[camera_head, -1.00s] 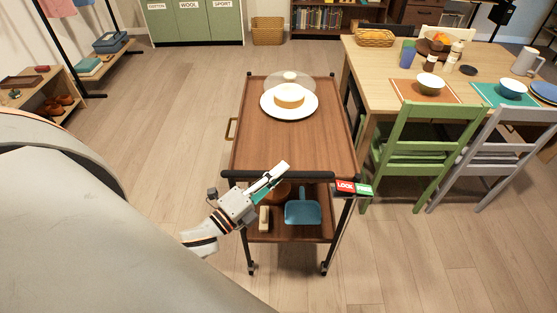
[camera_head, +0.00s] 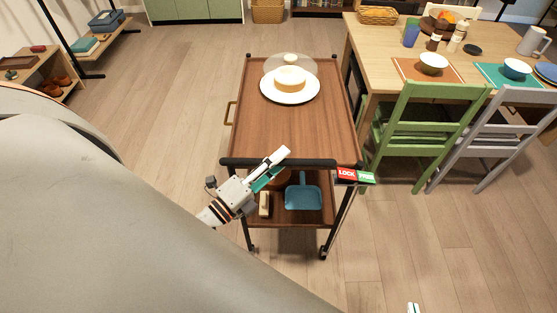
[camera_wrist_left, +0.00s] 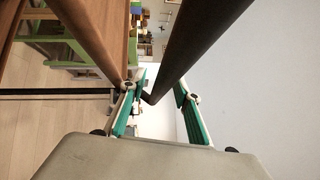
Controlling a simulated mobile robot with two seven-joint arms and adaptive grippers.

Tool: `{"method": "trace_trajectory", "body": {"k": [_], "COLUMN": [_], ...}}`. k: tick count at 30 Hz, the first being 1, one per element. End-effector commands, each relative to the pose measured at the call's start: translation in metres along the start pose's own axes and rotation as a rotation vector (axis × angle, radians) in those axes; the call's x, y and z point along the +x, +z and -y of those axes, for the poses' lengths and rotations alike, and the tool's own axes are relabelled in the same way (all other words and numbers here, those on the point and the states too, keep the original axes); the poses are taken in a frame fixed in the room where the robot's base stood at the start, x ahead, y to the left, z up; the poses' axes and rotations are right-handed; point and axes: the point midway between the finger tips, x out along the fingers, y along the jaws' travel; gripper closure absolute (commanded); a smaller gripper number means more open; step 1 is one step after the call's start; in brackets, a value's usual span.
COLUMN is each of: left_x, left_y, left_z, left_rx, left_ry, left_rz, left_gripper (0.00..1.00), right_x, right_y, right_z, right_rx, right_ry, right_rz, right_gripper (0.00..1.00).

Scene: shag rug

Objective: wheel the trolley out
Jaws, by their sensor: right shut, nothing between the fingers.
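The trolley (camera_head: 275,131) has a wooden top, a lower shelf and a black push bar (camera_head: 240,162) at its near end. A red LOCK and green FREE label (camera_head: 355,175) sits at the bar's right end. My left gripper (camera_head: 272,167) is at the bar's left half. In the left wrist view my left gripper (camera_wrist_left: 160,105) has its fingers apart, with a dark bar (camera_wrist_left: 190,50) running down toward the gap. I cannot tell whether they touch it. Only the white tip of my right gripper (camera_head: 413,308) shows, at the bottom edge, away from the trolley.
A cake on a white plate (camera_head: 290,98), with a clear dome behind it, stands on the trolley top. A blue dustpan (camera_head: 303,197) lies on the lower shelf. A green chair (camera_head: 415,135) and dining table (camera_head: 385,72) stand close on the right. Floor left of the trolley is clear.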

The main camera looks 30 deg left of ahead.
Motion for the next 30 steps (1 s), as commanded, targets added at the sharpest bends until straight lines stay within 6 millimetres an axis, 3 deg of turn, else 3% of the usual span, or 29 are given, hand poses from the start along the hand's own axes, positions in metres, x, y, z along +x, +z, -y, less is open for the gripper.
{"method": "trace_trajectory", "body": {"k": [8, 21, 30], "left_x": [-0.008, -0.090, -0.119], "left_y": [0.000, 0.000, 0.000], "left_z": [0.000, -0.001, 0.000], "left_rx": [-0.001, -0.001, 0.000], "left_ry": [0.001, 0.003, 0.000], "left_rz": [0.000, 0.001, 0.000], "left_gripper": [0.68, 0.68, 0.68], "right_x": [-0.001, -0.001, 0.000], "right_y": [-0.001, -0.001, -0.001], "right_z": [-0.001, 0.000, 0.000], "right_rx": [-0.001, 0.000, 0.000], "right_ry": [0.001, 0.000, 0.000], "right_rz": [-0.001, -0.002, -0.002], "right_gripper": [1.00, 1.00, 1.00]}}
